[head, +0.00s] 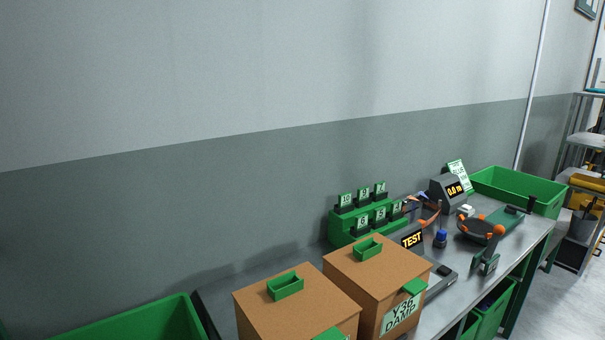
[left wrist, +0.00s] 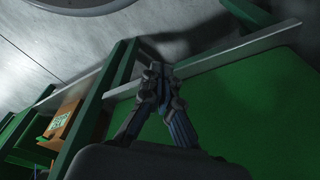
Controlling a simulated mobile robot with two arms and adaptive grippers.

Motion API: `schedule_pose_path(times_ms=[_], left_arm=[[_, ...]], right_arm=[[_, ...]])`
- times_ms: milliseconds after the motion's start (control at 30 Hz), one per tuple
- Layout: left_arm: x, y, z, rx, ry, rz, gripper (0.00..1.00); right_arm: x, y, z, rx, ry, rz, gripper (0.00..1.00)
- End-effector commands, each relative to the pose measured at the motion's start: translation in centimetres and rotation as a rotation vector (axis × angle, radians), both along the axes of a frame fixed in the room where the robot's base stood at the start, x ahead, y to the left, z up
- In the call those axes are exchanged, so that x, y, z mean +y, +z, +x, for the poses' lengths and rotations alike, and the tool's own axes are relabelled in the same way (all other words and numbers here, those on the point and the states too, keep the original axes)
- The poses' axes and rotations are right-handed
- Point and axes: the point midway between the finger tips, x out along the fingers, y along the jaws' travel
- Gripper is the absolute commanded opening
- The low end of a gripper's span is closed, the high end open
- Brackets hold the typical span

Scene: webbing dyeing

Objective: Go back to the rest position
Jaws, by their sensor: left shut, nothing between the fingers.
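My left gripper (left wrist: 157,78) shows in the left wrist view, its two dark fingers shut with nothing between them. It is in front of a large green surface (left wrist: 240,115) and a pale metal edge (left wrist: 215,57); whether it touches either I cannot tell. Neither gripper shows in the head view. My right gripper is in no view.
In the head view two brown boxes (head: 297,308) (head: 375,268) with green handles stand on a grey metal table (head: 455,285). Another green bin (head: 140,325) is at lower left.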

Motion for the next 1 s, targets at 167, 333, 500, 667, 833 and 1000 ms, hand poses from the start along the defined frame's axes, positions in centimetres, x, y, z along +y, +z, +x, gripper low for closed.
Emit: schedule_pose_path(times_ms=[167, 333, 500, 667, 833, 1000], left_arm=[[0.9, -6.6, -5.6, 0.046, -0.009, 0.007, 0.0], [1.9, -10.3, -10.7, 0.074, -0.016, 0.01, 0.0], [2.5, -11.8, -13.9, 0.087, -0.02, 0.014, 0.0], [2.7, -12.0, -14.6, 0.09, -0.021, 0.013, 0.0], [2.7, -12.0, -14.6, 0.09, -0.021, 0.013, 0.0], [2.7, -12.0, -14.6, 0.09, -0.021, 0.013, 0.0]], right_arm=[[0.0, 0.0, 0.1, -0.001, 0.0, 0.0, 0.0], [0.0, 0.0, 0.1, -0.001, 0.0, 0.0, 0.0], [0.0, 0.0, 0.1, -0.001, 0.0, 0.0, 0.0], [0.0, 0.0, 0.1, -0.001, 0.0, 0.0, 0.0], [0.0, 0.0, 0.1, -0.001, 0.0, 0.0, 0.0], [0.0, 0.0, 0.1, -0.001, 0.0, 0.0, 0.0]])
